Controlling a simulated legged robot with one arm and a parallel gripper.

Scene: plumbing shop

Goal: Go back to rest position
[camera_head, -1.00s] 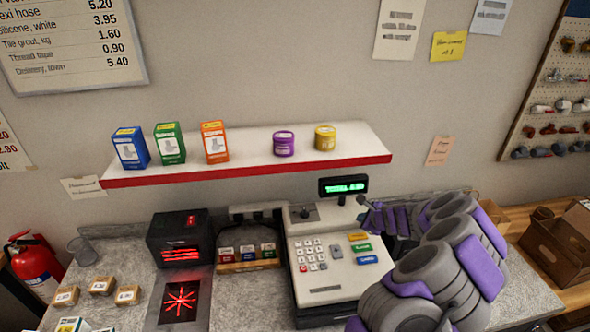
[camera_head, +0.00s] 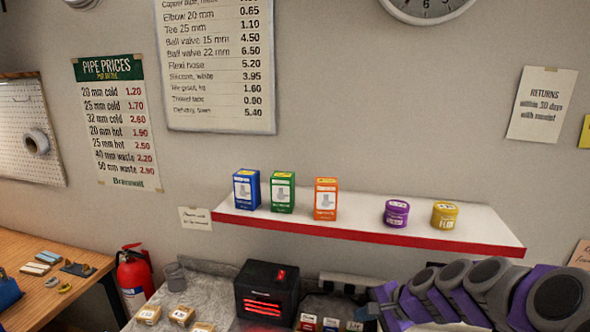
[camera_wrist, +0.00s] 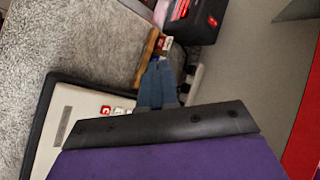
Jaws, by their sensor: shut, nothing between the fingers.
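My gripper (camera_wrist: 157,82) shows in the wrist view as blue-grey fingers closed together beyond a black and purple wrist part. Nothing is held between them. In the head view my grey and purple arm comes in from the lower right, with its end in front of the counter, below the shelf. The cash register (camera_wrist: 80,120) shows partly in the wrist view, behind the wrist part. In the head view it is mostly hidden or out of frame.
A white shelf (camera_head: 350,232) with a red edge holds three boxes and two jars above the arm. A black scanner box (camera_head: 262,290) and small packages (camera_head: 182,315) stand on the counter (camera_head: 210,285). A fire extinguisher (camera_head: 134,280) stands left, beside a wooden table (camera_head: 40,290).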

